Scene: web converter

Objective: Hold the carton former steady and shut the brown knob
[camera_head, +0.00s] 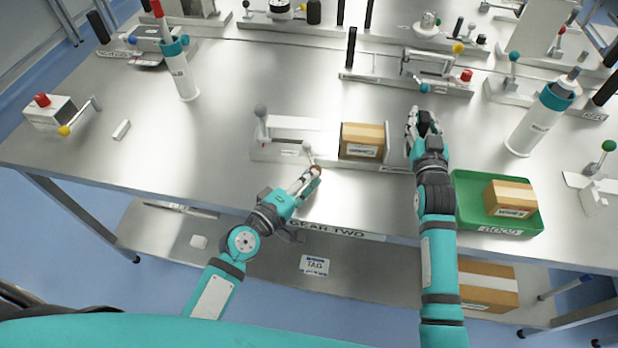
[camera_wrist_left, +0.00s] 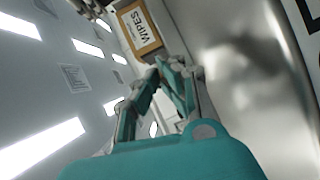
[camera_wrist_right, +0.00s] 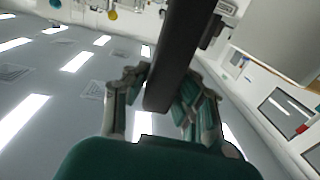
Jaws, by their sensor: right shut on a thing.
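The carton former (camera_head: 270,150) stands near the front middle of the steel bench, a pale base with a brown carton (camera_head: 362,139) at its right. A lever with a grey knob rises at its left end, and a shorter lever (camera_head: 308,152) stands at its front. A small brown knob (camera_head: 316,169) shows at my left gripper's tips. My left gripper (camera_head: 312,176) points at the former's front edge; its fingertips are together, and I see nothing held between them. My right gripper (camera_head: 424,120) is shut on a black post (camera_wrist_right: 180,50) at the former's right end.
A green tray (camera_head: 465,220) with a carton is right of my right arm. A teal-capped bottle (camera_head: 181,72) and a red-button box (camera_head: 50,115) stand left. Another bottle (camera_head: 535,122) stands right. More fixtures line the back. The bench left of the former is mostly clear.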

